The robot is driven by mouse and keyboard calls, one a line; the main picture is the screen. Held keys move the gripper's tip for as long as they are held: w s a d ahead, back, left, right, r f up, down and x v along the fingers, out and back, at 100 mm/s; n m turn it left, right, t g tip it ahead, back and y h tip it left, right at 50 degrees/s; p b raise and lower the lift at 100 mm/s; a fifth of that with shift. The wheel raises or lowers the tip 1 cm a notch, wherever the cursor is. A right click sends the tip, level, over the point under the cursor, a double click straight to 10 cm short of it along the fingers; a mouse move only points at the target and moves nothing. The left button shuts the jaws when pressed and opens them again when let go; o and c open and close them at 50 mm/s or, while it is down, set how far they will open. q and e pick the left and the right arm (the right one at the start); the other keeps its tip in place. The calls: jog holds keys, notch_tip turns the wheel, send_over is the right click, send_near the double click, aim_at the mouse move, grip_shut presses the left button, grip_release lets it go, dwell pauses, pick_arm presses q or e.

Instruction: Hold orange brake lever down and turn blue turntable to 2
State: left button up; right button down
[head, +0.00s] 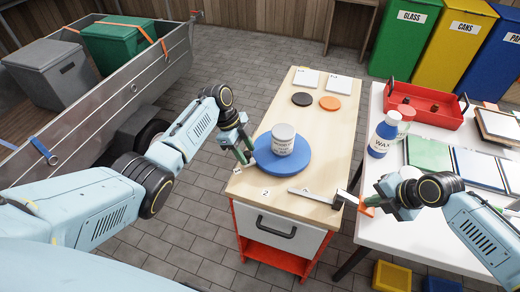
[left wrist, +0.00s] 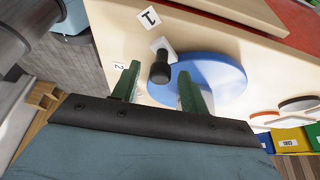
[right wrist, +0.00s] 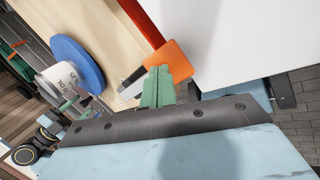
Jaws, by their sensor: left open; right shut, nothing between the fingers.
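The blue turntable (head: 301,170) lies on the wooden workbench (head: 330,140) and carries a pale labelled can (head: 283,138). My left gripper (head: 246,154) is open at the turntable's left edge. In the left wrist view a black knob (left wrist: 160,72) beside the blue disc stands between its spread fingers. The brake lever's orange pad (right wrist: 168,61) sits at the end of a metal bar (head: 312,196). My right gripper (right wrist: 158,88) is shut and empty at the pad; contact is unclear.
Black (head: 302,99) and orange (head: 330,103) discs and two white squares lie at the bench's far end. On the white table to the right stand a wax bottle (head: 381,138), a red tray (head: 425,108) and flat framed panels. A drawer (head: 280,232) fronts the bench.

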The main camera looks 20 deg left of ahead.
pick_arm(q)
grip_shut()
jog(key=shift+s+d, duration=0.1)
jog(key=shift+s, duration=0.05)
dwell(0.4)
jog(key=shift+s+d+n+t, duration=0.4)
jog(key=shift+s+d+n, duration=0.35)
jog(key=shift+n, duration=0.35)
jog(key=shift+s+d+n+t, duration=0.2)
jog(key=shift+s+d+n, duration=0.05)
jog(key=shift+d+n, duration=0.25)
jog(key=shift+s+d+n+t, duration=0.2)
jog(key=shift+d+n, duration=0.2)
jog(key=shift+d, duration=0.05)
jog(key=shift+s+d+n+t+y, duration=0.15)
jog(key=shift+s+d+n+t, duration=0.1)
jog(key=shift+d+n, duration=0.4)
jog(key=shift+s+d+n+t+y, duration=0.15)
jog(key=shift+s+d+n, duration=0.1)
jog(key=shift+d+n, duration=0.35)
jog(key=shift+s+d+n+t+y, duration=0.15)
jog(key=shift+d+n+t+y, duration=0.15)
jog(key=shift+d+n, duration=0.95)
jog(key=shift+d, duration=0.15)
